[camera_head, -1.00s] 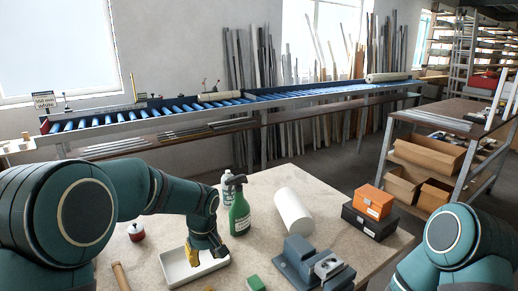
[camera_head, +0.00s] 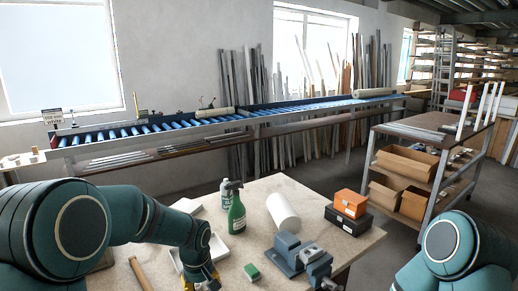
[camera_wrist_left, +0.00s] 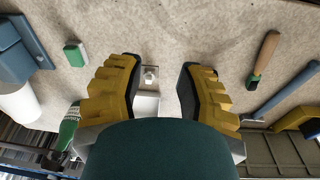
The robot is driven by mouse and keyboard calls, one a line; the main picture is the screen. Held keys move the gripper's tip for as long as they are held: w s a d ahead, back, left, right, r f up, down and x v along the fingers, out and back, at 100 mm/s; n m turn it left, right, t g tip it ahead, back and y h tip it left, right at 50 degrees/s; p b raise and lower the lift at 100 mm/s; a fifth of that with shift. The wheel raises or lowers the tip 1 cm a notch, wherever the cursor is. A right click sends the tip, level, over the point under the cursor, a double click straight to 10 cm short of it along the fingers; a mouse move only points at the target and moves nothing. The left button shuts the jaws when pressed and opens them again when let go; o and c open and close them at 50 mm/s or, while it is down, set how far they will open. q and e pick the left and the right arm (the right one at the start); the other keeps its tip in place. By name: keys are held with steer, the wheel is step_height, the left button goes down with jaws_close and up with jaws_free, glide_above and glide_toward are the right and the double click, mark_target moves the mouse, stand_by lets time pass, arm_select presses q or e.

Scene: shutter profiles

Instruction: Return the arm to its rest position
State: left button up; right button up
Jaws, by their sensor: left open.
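My left gripper (camera_head: 203,280) is low in the head view, at the near side of the white tray (camera_head: 232,242), partly cut off by the bottom edge. In the left wrist view its two yellow-and-black fingers (camera_wrist_left: 160,72) are spread apart with nothing held between them. A small metal piece on a pale square (camera_wrist_left: 149,76) shows on the tabletop beyond the gap. My right arm (camera_head: 455,245) shows only as links at the lower right; its gripper is out of view.
On the table are a green spray bottle (camera_head: 236,212), a white roll (camera_head: 283,212), a grey-blue vise (camera_head: 298,253), a green block (camera_head: 252,271), an orange box (camera_head: 349,203) on a dark box (camera_head: 347,221), and a wooden-handled tool (camera_head: 140,273). A roller conveyor (camera_head: 200,125) runs behind.

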arm_select(q)
steer(key=shift+m+h, duration=0.7)
steer(key=f, duration=0.4)
steer(key=s+d+f+b, duration=0.1)
steer(key=f, duration=0.3)
steer(key=s+f+b, duration=0.1)
steer(key=f, duration=0.3)
steer(key=shift+s+d, duration=0.1)
steer(key=shift+d, duration=0.15)
steer(key=s+d+f+m+h+b, duration=0.2)
steer(key=s+f+b, duration=0.4)
steer(key=s+f, duration=1)
steer(key=shift+s+d+f+m+t+h, duration=0.2)
steer(key=shift+d+f+m+t+h, duration=0.15)
steer(key=shift+d, duration=0.3)
arm_select(e)
step_height(320, 180, down, 10)
steer(key=w, duration=0.1)
steer(key=shift+a+g, duration=0.3)
steer(key=shift+f, duration=0.15)
